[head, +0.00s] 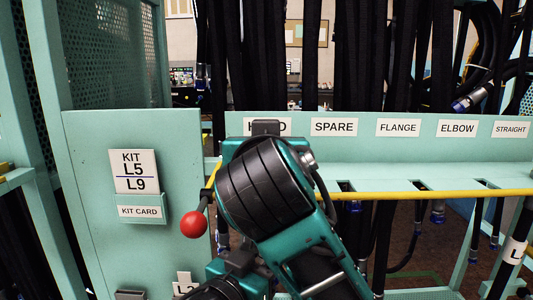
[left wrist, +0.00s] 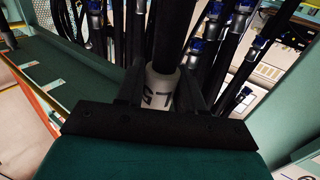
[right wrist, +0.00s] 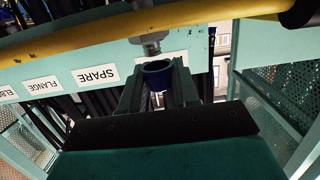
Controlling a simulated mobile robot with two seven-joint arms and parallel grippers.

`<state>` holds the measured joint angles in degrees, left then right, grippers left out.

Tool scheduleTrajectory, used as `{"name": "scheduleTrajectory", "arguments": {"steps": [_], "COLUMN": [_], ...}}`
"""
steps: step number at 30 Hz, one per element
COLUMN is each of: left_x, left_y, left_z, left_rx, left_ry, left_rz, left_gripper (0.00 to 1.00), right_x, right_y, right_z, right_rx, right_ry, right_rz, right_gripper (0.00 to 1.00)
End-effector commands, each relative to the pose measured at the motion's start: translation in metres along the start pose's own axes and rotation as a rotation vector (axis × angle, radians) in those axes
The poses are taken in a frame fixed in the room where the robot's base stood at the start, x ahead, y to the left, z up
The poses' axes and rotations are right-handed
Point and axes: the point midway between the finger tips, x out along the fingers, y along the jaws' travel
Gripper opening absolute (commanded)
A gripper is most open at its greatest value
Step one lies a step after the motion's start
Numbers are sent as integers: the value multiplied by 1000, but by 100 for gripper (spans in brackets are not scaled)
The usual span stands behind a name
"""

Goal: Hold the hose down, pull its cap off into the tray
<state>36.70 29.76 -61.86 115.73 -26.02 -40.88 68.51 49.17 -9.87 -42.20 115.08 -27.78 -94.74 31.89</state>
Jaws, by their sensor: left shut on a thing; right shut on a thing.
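In the left wrist view my left gripper (left wrist: 160,98) is shut on a black hose (left wrist: 170,40) at its white printed sleeve (left wrist: 160,85). In the right wrist view my right gripper (right wrist: 158,88) is shut on a blue cap (right wrist: 158,76). The cap's open mouth faces up toward a metal hose end fitting (right wrist: 151,46). The fitting is just above the cap, and the two look apart. In the head view my arm covers the middle, and both gripper tips are hidden. I cannot make out the tray in any view.
A teal rail carries labels such as SPARE (head: 334,127), FLANGE (head: 398,127) and ELBOW (head: 457,127), with a yellow bar (head: 430,195) below. A red knob (head: 194,224) is left of my arm. A KIT panel (head: 85,240) stands left. Several black hoses (head: 365,60) hang behind.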

Motion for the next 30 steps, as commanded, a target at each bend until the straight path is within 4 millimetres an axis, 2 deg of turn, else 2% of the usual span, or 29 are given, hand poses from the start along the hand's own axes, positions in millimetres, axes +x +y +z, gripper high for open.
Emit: {"name": "scheduleTrajectory", "arguments": {"steps": [10,20,27,28,30], "left_x": [0,0,0,0,0], "left_y": [0,0,0,0,0], "left_z": [0,0,0,0,0], "left_rx": [0,0,0,0,0], "left_ry": [-1,-1,-1,-1,-1], "left_rz": [0,0,0,0,0], "left_gripper": [0,0,0,40,47], "right_x": [0,-6,-6,-6,-6], "right_y": [0,0,0,0,0], "right_z": [-2,-37,-40,-40,-40], "right_rx": [1,3,0,0,0], "right_ry": [0,1,-1,-1,-1], "right_rz": [0,0,1,1,1], "right_gripper": [0,0,0,0,0]}}
